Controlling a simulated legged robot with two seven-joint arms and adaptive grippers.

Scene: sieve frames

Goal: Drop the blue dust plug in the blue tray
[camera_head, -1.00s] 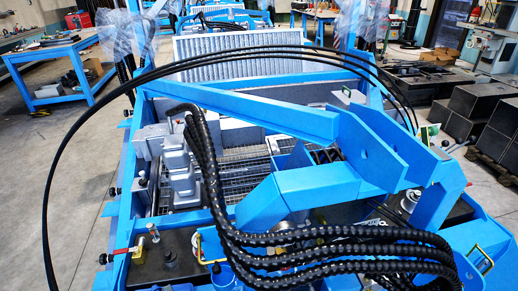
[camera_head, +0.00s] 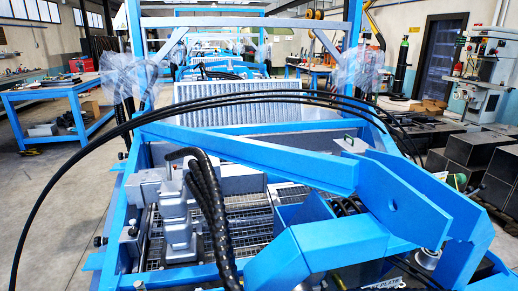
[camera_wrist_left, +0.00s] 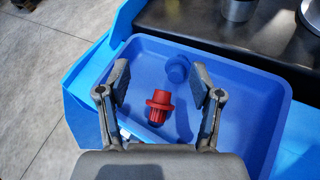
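In the left wrist view, my left gripper (camera_wrist_left: 162,82) is open, with its fingers spread and nothing held between them. It is over the blue tray (camera_wrist_left: 262,100). The blue dust plug (camera_wrist_left: 178,68) appears inside the tray, toward its far wall, and blends with the tray's colour. A red plug (camera_wrist_left: 159,107) also shows over the tray floor, closer to the gripper's base and apart from the blue one. Neither gripper, the tray nor the plugs show in the head view. My right gripper is out of view.
A dark metal surface (camera_wrist_left: 200,22) with a metal cylinder (camera_wrist_left: 238,9) lies beyond the tray. Grey floor (camera_wrist_left: 45,60) is at the left. In the head view, a large blue machine frame (camera_head: 250,158) with black hoses (camera_head: 212,205) fills the middle.

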